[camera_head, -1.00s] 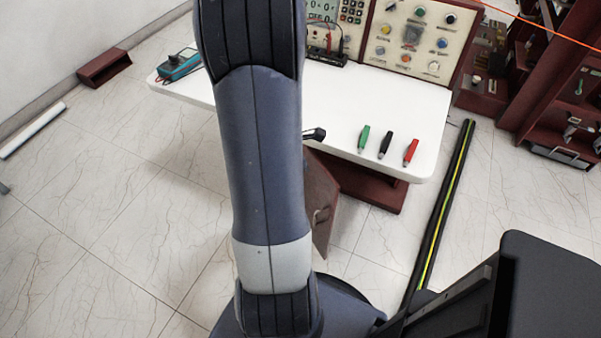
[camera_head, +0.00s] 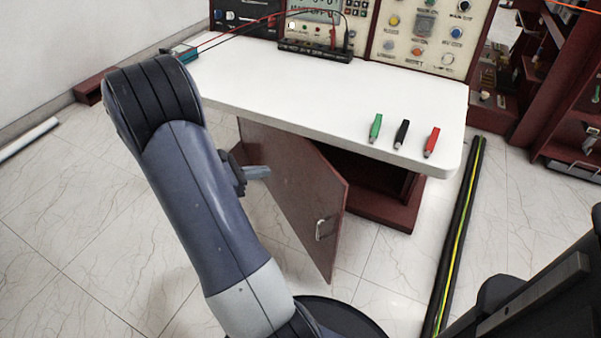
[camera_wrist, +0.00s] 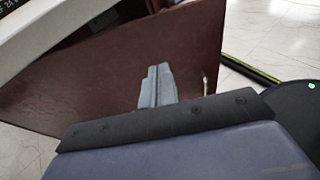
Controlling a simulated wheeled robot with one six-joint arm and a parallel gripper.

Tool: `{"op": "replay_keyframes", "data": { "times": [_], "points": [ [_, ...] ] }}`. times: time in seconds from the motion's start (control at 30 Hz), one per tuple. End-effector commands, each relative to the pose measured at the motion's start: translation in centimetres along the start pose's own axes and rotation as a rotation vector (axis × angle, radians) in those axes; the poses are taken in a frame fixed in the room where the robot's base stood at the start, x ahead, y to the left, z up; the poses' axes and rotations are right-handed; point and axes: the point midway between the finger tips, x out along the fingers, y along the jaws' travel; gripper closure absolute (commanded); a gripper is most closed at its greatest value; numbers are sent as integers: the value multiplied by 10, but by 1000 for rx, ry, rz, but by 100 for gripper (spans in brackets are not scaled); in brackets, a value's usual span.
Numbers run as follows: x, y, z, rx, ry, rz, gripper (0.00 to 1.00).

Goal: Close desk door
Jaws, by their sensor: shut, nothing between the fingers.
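The desk door (camera_head: 296,190) is a reddish-brown panel with a metal handle (camera_head: 322,229), standing open below the white desk (camera_head: 330,100). The dark opening of the desk shows behind it. My gripper (camera_head: 262,172) is shut and empty, on the left side of the door. In the wrist view my gripper (camera_wrist: 158,86) points at the broad face of the door (camera_wrist: 105,75), with the handle (camera_wrist: 205,88) to its right. I cannot tell whether the fingertips touch the door.
Green, black and red clips (camera_head: 402,134) lie on the desk top near its right front edge. An instrument panel (camera_head: 420,35) stands at the back. A black and yellow strip (camera_head: 455,240) runs along the floor at right.

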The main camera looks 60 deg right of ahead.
Motion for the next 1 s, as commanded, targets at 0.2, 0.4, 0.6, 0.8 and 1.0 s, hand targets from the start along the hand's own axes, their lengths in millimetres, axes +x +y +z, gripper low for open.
{"op": "replay_keyframes", "data": {
  "times": [0.2,0.4,0.6,0.8,1.0],
  "points": [
    [21,0,-1,6,-8,-1,100],
    [62,0,-2,6,-6,-3,100],
    [101,0,-2,6,-5,-2,100],
    [127,0,8,6,-5,-1,100],
    [137,1,13,4,-5,1,100]
  ]
}}
